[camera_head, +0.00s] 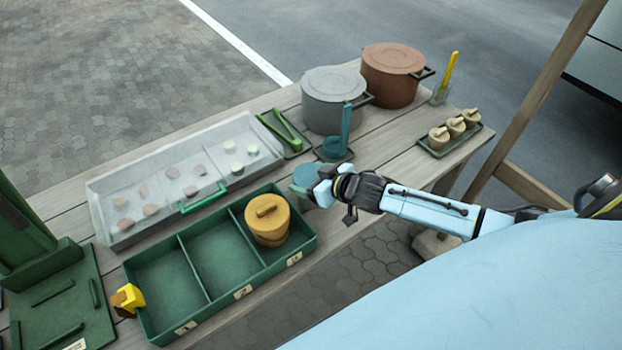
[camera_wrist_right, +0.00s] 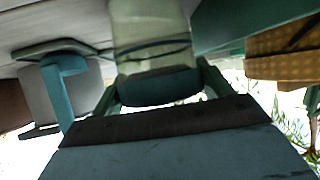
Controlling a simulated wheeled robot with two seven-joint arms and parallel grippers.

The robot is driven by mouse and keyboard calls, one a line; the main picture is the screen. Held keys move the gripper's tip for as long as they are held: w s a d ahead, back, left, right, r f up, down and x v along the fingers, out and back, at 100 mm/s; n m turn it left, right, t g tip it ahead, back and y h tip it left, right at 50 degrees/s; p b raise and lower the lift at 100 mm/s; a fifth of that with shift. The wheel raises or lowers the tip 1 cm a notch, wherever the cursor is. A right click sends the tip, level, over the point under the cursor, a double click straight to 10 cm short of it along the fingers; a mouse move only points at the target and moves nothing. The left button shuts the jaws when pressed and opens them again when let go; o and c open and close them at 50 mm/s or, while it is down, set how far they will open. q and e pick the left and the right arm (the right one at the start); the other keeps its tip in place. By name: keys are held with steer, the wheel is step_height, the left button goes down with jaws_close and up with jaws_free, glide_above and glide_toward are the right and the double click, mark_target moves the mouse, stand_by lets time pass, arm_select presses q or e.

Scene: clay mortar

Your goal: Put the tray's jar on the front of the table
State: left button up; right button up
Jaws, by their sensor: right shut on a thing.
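My right gripper (camera_head: 322,188) is shut on a pale, see-through jar with a teal end (camera_head: 305,178), just right of the green compartment tray (camera_head: 317,238). In the right wrist view the jar (camera_wrist_right: 152,35) stands between the fingers, and its teal end (camera_wrist_right: 158,87) is close to the palm. I cannot tell whether the jar touches the table top (camera_head: 385,165). A round ochre jar with a lid (camera_head: 267,215) sits in the tray's right compartment. The tray's other two compartments look empty. My left gripper is not in view.
A clear-lidded bin (camera_head: 110,195) with several small pieces lies behind the tray.

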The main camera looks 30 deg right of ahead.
steer(key=shift+f, duration=0.15)
steer(key=o, duration=1.2)
steer(key=shift+s+r, duration=0.1)
steer(key=shift+r, duration=0.15)
steer(key=p+v, duration=0.2)
steer(key=v, duration=0.9)
steer(key=shift+s+r, duration=0.15)
steer(key=shift+s, duration=0.2)
steer(key=shift+d, duration=0.1)
